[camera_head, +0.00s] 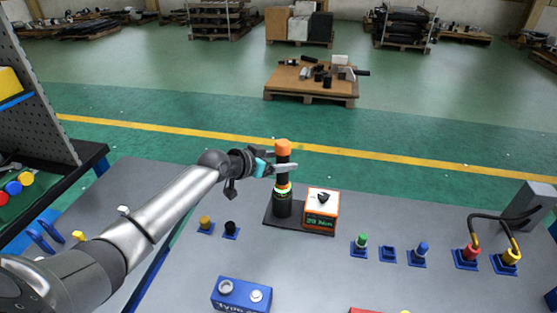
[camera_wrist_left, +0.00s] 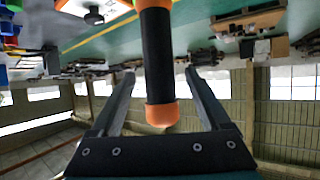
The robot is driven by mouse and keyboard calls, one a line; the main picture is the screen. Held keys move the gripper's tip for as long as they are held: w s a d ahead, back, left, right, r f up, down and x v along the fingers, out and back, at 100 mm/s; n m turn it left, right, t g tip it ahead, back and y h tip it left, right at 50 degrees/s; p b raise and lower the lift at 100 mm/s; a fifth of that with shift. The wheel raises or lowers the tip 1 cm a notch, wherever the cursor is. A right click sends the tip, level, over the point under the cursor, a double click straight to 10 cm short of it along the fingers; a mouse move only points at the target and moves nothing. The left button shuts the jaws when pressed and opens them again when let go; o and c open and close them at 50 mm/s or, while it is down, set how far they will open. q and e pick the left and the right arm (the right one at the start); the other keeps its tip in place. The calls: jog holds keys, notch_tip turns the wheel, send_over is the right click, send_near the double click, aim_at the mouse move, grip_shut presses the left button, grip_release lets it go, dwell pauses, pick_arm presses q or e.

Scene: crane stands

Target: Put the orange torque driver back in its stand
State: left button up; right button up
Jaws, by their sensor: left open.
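The orange torque driver (camera_head: 283,147) is upright, with an orange cap and a dark grip. Its lower end meets the black cylindrical stand (camera_head: 283,207), where a green glowing ring shows; I cannot tell how deep it sits. My left gripper (camera_head: 284,168) is open at the driver's upper part, just below the orange cap. In the left wrist view the driver (camera_wrist_left: 158,55) appears upside down between the two spread fingers, with visible gaps on both sides. My right gripper is not in view.
An orange-and-white box with a dial and green display (camera_head: 321,210) stands right beside the stand. Small connectors in blue holders (camera_head: 360,244) and cabled plugs (camera_head: 470,254) are to the right. A blue box (camera_head: 241,294) is at the front. Bare grey tabletop lies between.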

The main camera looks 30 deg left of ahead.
pick_arm(q)
jog(key=shift+s+f, duration=0.15)
jog(key=shift+f, duration=0.15)
jog(key=shift+r, duration=0.15)
jog(key=shift+s+a+r+p, duration=0.2)
jog(key=shift+s+r+p, duration=0.3)
jog(key=shift+p, duration=0.25)
jog(key=shift+p+v, duration=1.3)
jog(key=shift+v, duration=0.5)
jog(key=shift+f, duration=0.1)
jog(key=shift+s, duration=0.1)
jog(key=p+v, duration=0.2)
jog(key=v, duration=1.3)
